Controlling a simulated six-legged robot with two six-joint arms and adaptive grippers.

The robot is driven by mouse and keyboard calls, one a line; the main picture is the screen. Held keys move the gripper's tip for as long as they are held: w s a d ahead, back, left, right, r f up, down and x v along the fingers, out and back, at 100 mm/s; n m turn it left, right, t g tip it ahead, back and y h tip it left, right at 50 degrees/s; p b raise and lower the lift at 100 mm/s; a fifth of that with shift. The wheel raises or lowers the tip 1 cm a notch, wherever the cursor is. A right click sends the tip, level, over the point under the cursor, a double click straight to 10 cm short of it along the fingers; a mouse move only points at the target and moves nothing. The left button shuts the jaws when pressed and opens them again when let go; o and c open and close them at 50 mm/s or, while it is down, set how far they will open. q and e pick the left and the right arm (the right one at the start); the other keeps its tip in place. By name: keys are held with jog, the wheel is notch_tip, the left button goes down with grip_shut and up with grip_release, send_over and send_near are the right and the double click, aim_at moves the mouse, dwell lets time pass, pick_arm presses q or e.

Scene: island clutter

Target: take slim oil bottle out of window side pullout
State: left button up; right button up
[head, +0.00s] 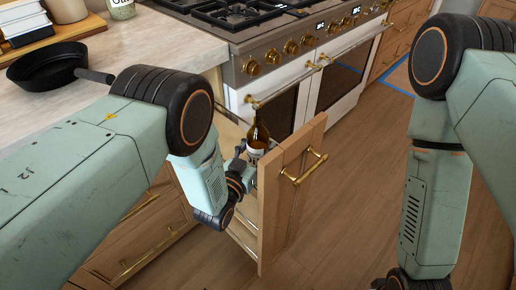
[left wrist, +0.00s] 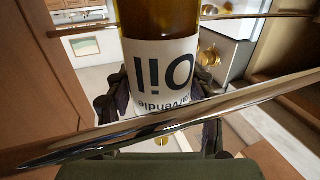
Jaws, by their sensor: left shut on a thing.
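The slim oil bottle (head: 258,138) is dark amber glass with a white label. It stands upright in the window side pullout (head: 292,190), a narrow wooden drawer with a brass handle, pulled out beside the stove. My left gripper (head: 242,153) reaches in from the left and is shut on the bottle. In the left wrist view the bottle (left wrist: 165,60) fills the middle, its label upside down, with the gripper's fingers (left wrist: 160,100) on both sides. A metal rail (left wrist: 230,100) crosses in front of the bottle. My right gripper (head: 410,282) shows only partly at the bottom edge; its fingertips are hidden.
The stove (head: 300,50) with brass knobs and oven handles stands right behind the pullout. A black pan (head: 48,70) sits on the counter (head: 150,52) at left, near a jar (head: 121,8). The wooden floor (head: 345,215) right of the pullout is clear.

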aim_at(258, 118)
pick_arm(q)
jog(key=shift+r, duration=0.1)
jog(key=c, duration=0.8)
notch_tip(258, 118, up, 8)
jog(key=p, duration=0.4)
jog(key=shift+r, duration=0.25)
jog(key=shift+r+p, duration=0.75)
jog(key=shift+p, duration=0.2)
